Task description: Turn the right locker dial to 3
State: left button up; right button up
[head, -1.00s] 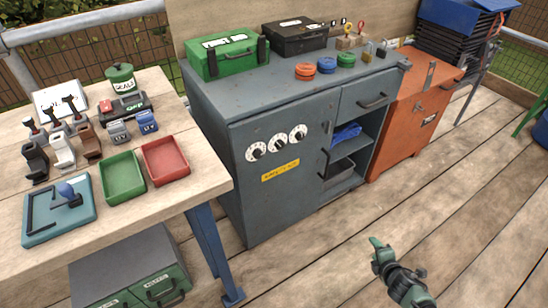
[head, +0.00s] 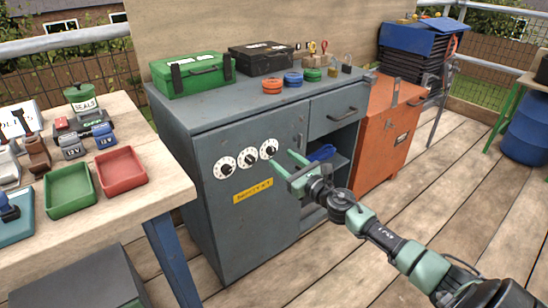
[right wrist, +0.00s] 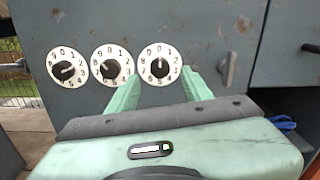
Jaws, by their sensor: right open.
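The right locker dial (head: 268,149) is a white disc with a black knob on the grey locker's front (head: 230,205). In the right wrist view this dial (right wrist: 160,64) sits between and beyond my fingertips, its knob's pale mark pointing roughly up, near 0. The middle dial (head: 247,158) and left dial (head: 224,168) are to its left; they also show in the wrist view as the middle (right wrist: 112,66) and left (right wrist: 67,68) discs. My right gripper (head: 287,162) is open and empty, just in front and to the right of the right dial, apparently not touching it. My left gripper is out of view.
A yellow label (head: 253,191) is below the dials. A grey handle (right wrist: 229,69) sticks out right of the right dial. A wooden table (head: 150,190) with trays stands at the left. An orange cabinet (head: 385,140) adjoins the locker.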

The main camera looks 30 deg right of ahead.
aim_at(273, 152)
jog(key=shift+w, duration=2.1)
grip_shut()
